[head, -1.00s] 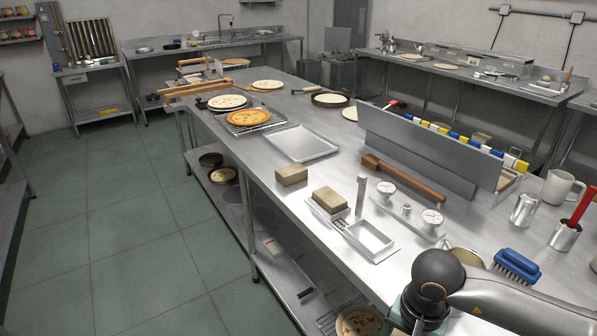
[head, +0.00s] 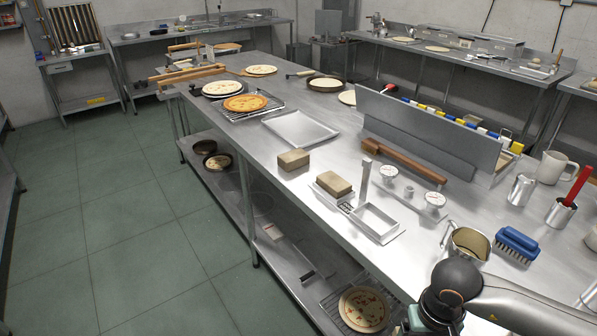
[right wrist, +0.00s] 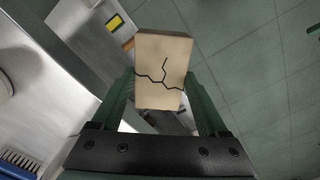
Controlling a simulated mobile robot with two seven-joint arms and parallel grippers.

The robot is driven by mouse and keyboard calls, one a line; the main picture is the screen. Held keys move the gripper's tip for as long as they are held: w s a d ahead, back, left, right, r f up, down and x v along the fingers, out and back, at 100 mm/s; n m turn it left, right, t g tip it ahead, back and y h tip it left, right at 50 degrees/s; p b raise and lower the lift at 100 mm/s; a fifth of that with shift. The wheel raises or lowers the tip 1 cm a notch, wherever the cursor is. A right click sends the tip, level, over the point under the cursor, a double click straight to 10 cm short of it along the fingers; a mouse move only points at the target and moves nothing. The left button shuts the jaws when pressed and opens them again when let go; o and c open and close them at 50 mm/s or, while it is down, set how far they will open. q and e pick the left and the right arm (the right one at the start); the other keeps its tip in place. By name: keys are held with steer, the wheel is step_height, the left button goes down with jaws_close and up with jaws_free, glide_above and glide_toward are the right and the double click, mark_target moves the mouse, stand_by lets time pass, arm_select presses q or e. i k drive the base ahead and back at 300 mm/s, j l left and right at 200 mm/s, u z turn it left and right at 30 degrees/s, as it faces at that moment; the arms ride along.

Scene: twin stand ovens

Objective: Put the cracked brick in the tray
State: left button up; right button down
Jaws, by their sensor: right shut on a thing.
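The cracked brick (right wrist: 163,60), a pale block with a dark branching crack line, is held between the green fingers of my right gripper (right wrist: 160,82) in the right wrist view. Floor tiles show behind it. In the head view my right arm comes in at the lower right; its gripper and the brick are out of sight there. An empty flat metal tray (head: 300,129) lies on the middle table. My left gripper is not in view.
A tall metal divider (head: 425,130), a wooden-handled tool (head: 405,160), an upright post (head: 364,182), a metal pot (head: 468,243) and a blue brush (head: 517,243) crowd the right side. Pizza on a rack (head: 247,103) sits beyond the tray. The lower shelf holds pans and a pizza (head: 363,308).

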mark_target(300, 129)
steer(key=i+j+z, duration=0.1)
steer(key=i+j, duration=0.15)
steer(key=j, duration=0.15)
steer(key=i+j+z, duration=0.1)
steer(key=i+j, duration=0.15)
steer(key=j, duration=0.2)
steer(key=i+j+z, duration=0.1)
steer(key=j, duration=0.35)
steer(key=i+j+z, duration=0.1)
steer(key=i+j, duration=0.25)
steer(key=i+j+z, duration=0.1)
steer(key=j, duration=0.5)
steer(key=i+j+z, duration=0.1)
steer(key=i+j, duration=0.15)
steer(key=j, duration=0.2)
steer(key=i+j+z, duration=0.1)
steer(key=j, duration=0.45)
steer(key=i+j+z, duration=0.1)
steer(key=j, duration=0.4)
steer(key=i, duration=0.1)
